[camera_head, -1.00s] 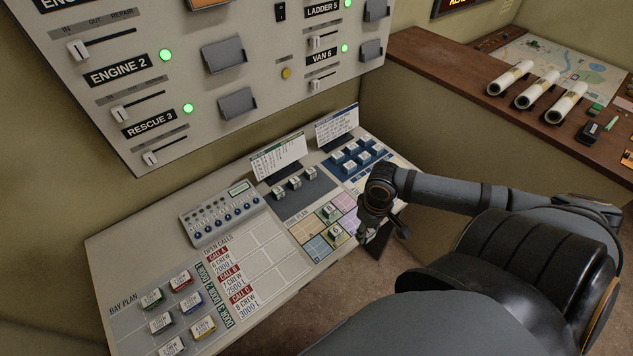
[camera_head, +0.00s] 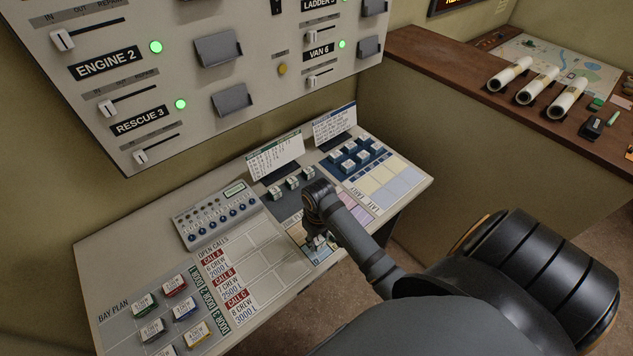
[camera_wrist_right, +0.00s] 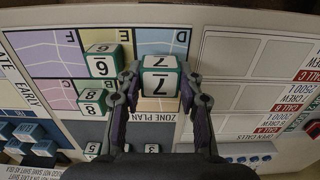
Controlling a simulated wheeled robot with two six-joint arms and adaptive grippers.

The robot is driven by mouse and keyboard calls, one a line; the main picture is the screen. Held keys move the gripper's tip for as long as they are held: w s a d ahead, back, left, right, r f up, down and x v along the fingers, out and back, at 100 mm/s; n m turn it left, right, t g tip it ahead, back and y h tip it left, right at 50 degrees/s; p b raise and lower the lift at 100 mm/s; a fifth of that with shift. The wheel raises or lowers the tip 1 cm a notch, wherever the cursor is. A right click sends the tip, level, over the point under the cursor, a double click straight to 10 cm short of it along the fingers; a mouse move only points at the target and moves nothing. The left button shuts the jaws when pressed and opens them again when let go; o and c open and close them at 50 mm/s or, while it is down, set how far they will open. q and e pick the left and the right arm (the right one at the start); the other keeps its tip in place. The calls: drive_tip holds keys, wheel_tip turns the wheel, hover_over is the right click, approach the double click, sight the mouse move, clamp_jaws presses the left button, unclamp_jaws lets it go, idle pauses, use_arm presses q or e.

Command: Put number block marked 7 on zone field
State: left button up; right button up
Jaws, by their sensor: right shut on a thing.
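The number block marked 7 (camera_wrist_right: 160,82) is white with green edges. In the right wrist view it sits between the fingers of my right gripper (camera_wrist_right: 160,88), which is shut on it. It is over the zone plan, with a tan field (camera_wrist_right: 157,104) showing just below it; I cannot tell whether it touches the surface. In the head view my right gripper (camera_head: 317,243) is over the zone plan and its arm hides most of the fields. Blocks marked 6 (camera_wrist_right: 101,60) and 8 (camera_wrist_right: 92,97) stand on fields beside the left finger. My left gripper is out of view.
Several number blocks (camera_head: 293,183) stand on the dark strip behind the zone plan. The open-calls grid (camera_head: 262,255) lies left of the gripper, with bay plan blocks (camera_head: 186,309) further left. Blue blocks (camera_head: 363,147) stand at the back right, below a card (camera_head: 335,124).

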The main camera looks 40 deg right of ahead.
sight(317, 245)
drive_tip(key=shift+w+a+f, duration=0.1)
drive_tip(key=shift+a+f, duration=0.15)
drive_tip(key=shift+f, duration=1.55)
drive_tip(key=o, duration=1)
drive_tip(key=shift+f, duration=0.1)
wheel_tip(317, 245, up, 12)
drive_tip(key=shift+d+r, duration=0.1)
drive_tip(key=shift+r, duration=0.05)
